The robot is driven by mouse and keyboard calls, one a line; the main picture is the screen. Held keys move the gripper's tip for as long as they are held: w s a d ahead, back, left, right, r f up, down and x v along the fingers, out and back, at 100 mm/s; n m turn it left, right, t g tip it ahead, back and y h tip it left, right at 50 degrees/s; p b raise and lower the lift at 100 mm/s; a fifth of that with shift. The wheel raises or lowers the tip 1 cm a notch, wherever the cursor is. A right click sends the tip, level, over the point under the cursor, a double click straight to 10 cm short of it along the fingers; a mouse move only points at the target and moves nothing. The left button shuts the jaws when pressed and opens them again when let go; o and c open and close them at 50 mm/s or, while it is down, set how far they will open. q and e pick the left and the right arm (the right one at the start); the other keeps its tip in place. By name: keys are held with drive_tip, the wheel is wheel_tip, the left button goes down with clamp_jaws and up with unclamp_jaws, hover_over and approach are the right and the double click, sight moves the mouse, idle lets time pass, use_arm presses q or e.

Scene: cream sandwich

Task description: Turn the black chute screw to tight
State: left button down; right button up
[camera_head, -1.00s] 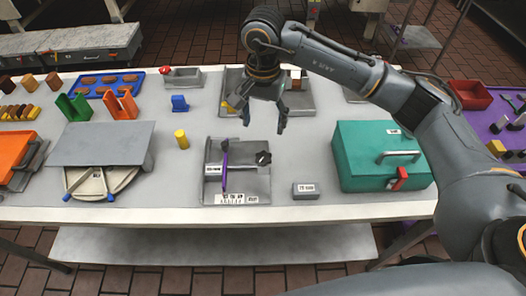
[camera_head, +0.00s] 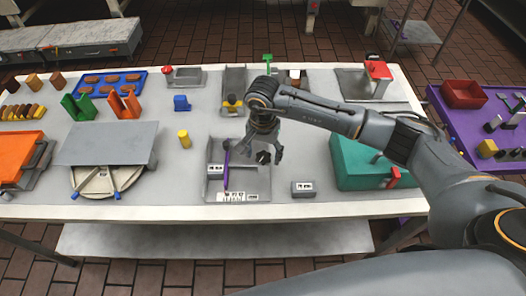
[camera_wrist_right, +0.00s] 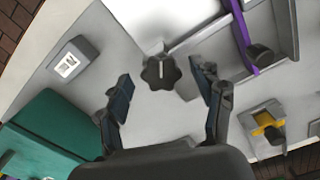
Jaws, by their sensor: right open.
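The black chute screw (camera_head: 263,157) is a lobed black knob on the right side of the grey chute fixture (camera_head: 250,183). In the right wrist view the knob (camera_wrist_right: 160,72) shows a pale line on its face and sits between and just beyond the two fingertips. My right gripper (camera_head: 262,153) is open above the knob, with a finger to each side; it also shows open and empty in the right wrist view (camera_wrist_right: 165,85). I cannot see contact with the knob. A purple strip (camera_head: 227,167) stands upright in the fixture, left of the knob. My left gripper is not in view.
A small grey labelled block (camera_head: 303,189) lies right of the fixture. The teal box (camera_head: 350,170) stands further right, partly behind my right arm.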

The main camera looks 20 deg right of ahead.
drive_tip(key=c, duration=1.2)
drive_tip(key=shift+o, duration=0.2)
